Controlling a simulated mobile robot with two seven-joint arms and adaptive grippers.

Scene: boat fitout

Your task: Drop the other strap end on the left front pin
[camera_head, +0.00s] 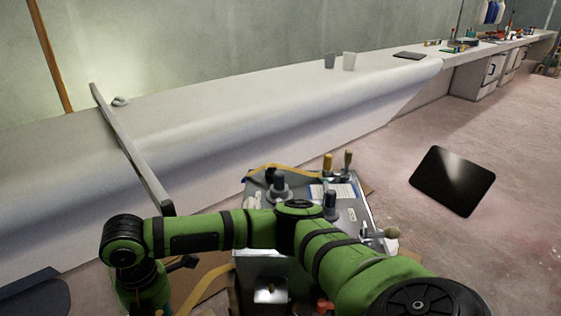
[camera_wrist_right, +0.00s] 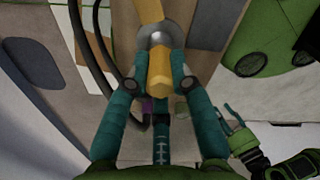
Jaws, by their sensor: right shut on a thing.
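My right arm crosses the head view from the lower right, and its gripper is hidden at the bottom left. A yellow strap (camera_head: 207,284) also shows in the head view, running down left of the grey case (camera_head: 362,208). Dark upright pins stand on the case, one at its left (camera_head: 279,186) and one nearer its middle (camera_head: 330,203). I cannot tell which is the left front pin. A green and black arm part with a teal piece shows lower right in the wrist view, possibly my left gripper.
A black panel (camera_head: 453,181) lies on open floor at right.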

